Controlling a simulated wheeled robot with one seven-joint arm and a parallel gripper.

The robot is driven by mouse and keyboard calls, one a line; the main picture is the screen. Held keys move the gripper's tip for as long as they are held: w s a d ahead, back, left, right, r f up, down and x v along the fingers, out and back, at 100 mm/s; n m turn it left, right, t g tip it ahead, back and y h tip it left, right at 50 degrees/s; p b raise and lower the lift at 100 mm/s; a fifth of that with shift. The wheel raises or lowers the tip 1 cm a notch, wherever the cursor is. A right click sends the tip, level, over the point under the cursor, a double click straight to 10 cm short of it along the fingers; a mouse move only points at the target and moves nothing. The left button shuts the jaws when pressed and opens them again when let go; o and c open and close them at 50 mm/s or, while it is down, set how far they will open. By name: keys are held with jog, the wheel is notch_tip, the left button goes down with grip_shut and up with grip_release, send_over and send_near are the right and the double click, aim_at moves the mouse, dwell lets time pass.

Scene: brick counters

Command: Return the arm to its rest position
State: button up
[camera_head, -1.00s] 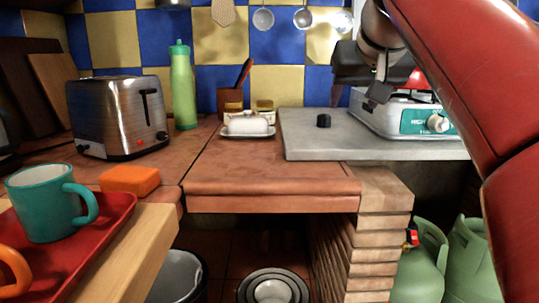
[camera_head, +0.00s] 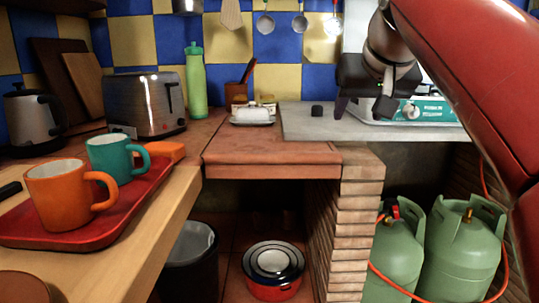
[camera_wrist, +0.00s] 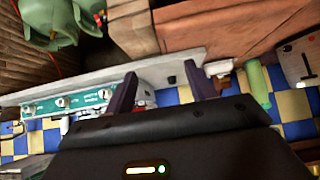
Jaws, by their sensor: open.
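My red arm (camera_head: 470,80) reaches in from the upper right of the head view. My dark gripper (camera_head: 362,108) hangs at its end, in front of the grey counter slab and the stove. In the wrist view my gripper (camera_wrist: 160,70) shows two dark fingers spread apart with nothing between them. That view is tilted and shows the counter, the stove and the tiled wall beyond the fingers.
A red tray (camera_head: 20,232) with orange and teal mugs stands at the left. A toaster (camera_head: 147,105), a green bottle (camera_head: 195,85) and a butter dish (camera_head: 252,117) are behind. Green gas cylinders (camera_head: 460,250) stand at lower right. A pot (camera_head: 273,272) is on the floor.

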jog(key=s+f+g+p, duration=0.1)
jog(key=s+f, duration=0.9)
jog(key=f, duration=0.5)
jog(key=s+f+g+p, duration=0.2)
jog(key=s+f, duration=0.8)
jog(key=f, duration=0.5)
jog(key=shift+f, duration=0.15)
jog(key=shift+a, duration=0.1)
jog(key=shift+c, duration=0.2)
